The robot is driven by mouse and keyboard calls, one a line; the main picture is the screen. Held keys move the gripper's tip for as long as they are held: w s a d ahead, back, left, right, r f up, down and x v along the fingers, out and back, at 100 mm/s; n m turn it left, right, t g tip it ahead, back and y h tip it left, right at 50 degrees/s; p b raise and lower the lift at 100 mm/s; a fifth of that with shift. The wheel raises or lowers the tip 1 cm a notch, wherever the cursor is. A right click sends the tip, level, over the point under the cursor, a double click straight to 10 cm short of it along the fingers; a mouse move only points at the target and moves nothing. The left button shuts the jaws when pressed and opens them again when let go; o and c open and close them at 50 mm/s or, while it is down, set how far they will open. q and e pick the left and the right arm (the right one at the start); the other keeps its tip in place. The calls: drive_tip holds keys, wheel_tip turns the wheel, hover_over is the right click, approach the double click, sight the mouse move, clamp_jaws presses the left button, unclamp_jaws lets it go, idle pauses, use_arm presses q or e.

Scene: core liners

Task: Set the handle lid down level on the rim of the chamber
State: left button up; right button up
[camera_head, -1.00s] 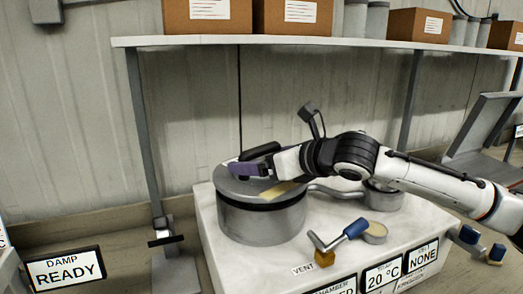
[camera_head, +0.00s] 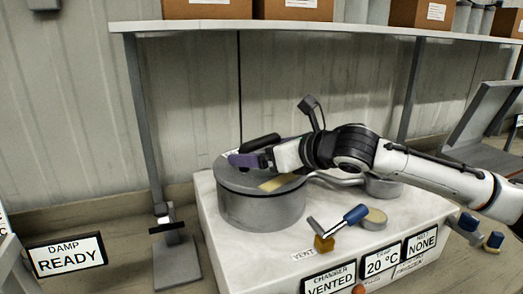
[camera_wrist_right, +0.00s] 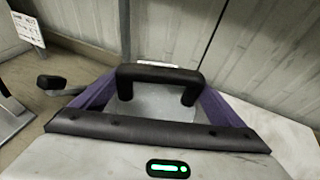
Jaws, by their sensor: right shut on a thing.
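The chamber (camera_head: 262,213) is a grey metal cylinder on the white bench top in the head view. The handle lid (camera_head: 232,178) is a flat grey disc over the chamber's mouth; it looks roughly level, with only a thin dark line between it and the rim. I cannot tell whether it touches all round. My right gripper (camera_head: 247,160), with purple fingers, is shut on the lid's black handle. In the right wrist view the handle (camera_wrist_right: 160,75) stands between the purple fingers, with a grey patch of lid (camera_wrist_right: 160,103) below. My left gripper is not in view.
A vent valve with a blue grip (camera_head: 355,215) stands at the chamber's front right, beside a small round tan-topped pot (camera_head: 374,219). A pipe runs behind to another grey pot. A shelf (camera_head: 330,33) with boxes crosses above. A sign reads CHAMBER VENTED (camera_head: 330,281).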

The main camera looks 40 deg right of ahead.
drive_tip(key=shift+f, duration=0.1)
drive_tip(key=o, duration=1.6)
drive_tip(key=shift+o, duration=0.2)
drive_tip(key=shift+f, duration=0.2)
drive_tip(key=b+v, duration=0.2)
drive_tip(key=v, duration=0.6)
drive_tip(key=shift+s+d+r, duration=0.1)
drive_tip(key=shift+s+r, duration=0.15)
drive_tip(key=shift+v, duration=1)
